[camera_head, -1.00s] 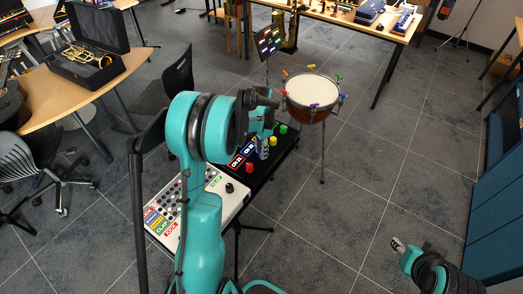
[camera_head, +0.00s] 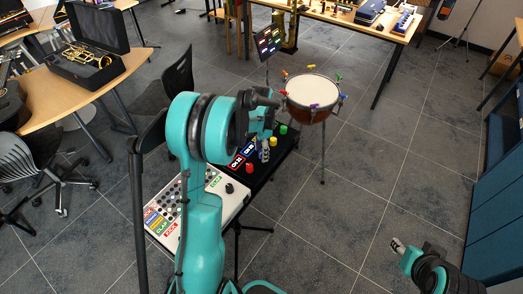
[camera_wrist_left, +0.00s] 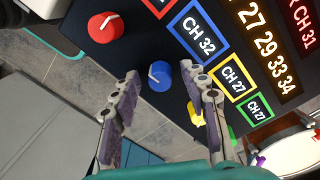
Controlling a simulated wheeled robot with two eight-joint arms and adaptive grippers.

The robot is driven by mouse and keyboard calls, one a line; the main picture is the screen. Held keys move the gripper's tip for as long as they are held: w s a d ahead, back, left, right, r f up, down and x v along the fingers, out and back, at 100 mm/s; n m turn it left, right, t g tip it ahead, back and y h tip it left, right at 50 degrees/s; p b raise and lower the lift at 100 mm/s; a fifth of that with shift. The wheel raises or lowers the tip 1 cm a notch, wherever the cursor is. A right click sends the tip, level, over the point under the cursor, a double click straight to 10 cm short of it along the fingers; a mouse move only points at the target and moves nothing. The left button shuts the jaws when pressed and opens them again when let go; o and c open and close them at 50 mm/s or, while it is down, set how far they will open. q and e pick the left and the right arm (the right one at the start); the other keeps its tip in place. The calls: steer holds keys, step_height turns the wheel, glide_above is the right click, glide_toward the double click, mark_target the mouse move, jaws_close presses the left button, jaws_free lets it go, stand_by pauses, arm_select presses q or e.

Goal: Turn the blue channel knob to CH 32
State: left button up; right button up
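The blue channel knob (camera_wrist_left: 160,76) shows in the left wrist view, on the black panel, with a white pointer mark toward its left side. The blue-framed label beside it reads CH 32 (camera_wrist_left: 198,33). My left gripper (camera_wrist_left: 161,86) is open, with one finger on each side of the blue knob; I cannot tell if either finger touches it. In the head view my left gripper (camera_head: 263,150) is over the panel and the blue knob is hidden behind it. My right gripper (camera_head: 397,245) is at the lower right, away from the panel; its opening is unclear.
A red knob (camera_wrist_left: 105,27) and a yellow knob (camera_wrist_left: 196,114) flank the blue one. A green knob (camera_head: 283,129) is at the panel's far end. A mixer (camera_head: 233,197) adjoins the near end. A drum (camera_head: 312,92) stands beyond. Floor at right is clear.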

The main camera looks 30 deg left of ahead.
arm_select(q)
step_height(320, 180, up, 12)
steer(key=shift+a, duration=0.15)
stand_by(0.5)
steer(key=shift+w, duration=0.1)
steer(key=s+d+r+n+t, duration=0.3)
steer(key=s+d+r, duration=0.2)
steer(key=s+d, duration=0.4)
steer(key=s+d+f+n+t, duration=0.3)
steer(key=s+d, duration=0.4)
steer(key=s, duration=0.3)
steer(key=shift+f+n+t+b, duration=0.25)
steer(key=shift+n+t+b, duration=0.1)
steer(key=shift+n+t, duration=0.35)
stand_by(0.8)
